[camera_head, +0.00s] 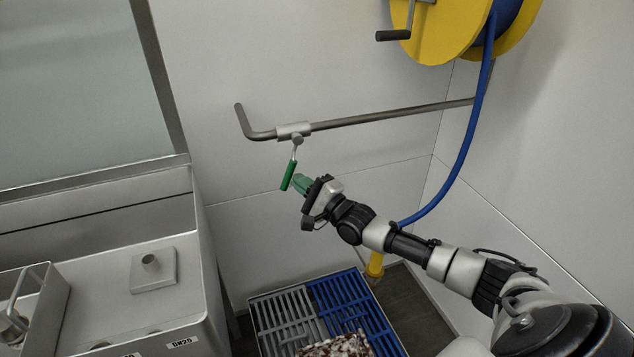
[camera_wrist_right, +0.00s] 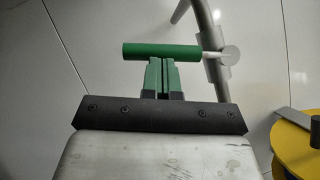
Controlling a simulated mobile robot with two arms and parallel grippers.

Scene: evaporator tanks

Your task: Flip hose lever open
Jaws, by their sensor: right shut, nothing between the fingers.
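The hose lever (camera_head: 288,175) has a green handle and hangs down from a valve (camera_head: 293,130) on a metal wall pipe. My right gripper (camera_head: 301,183) has green fingers and is just to the right of the handle, pointing at it. In the right wrist view the lever's green handle (camera_wrist_right: 160,51) lies across just beyond the fingertips (camera_wrist_right: 161,60). The fingers are together with nothing between them. They look very close to the handle; I cannot tell whether they touch it. My left gripper is not in view.
A yellow hose reel (camera_head: 440,35) with blue hose (camera_head: 465,140) is on the wall at upper right. A metal pipe (camera_head: 390,117) runs along the wall. Below is a grey and blue crate (camera_head: 365,300). A steel tank unit (camera_head: 110,210) stands at left.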

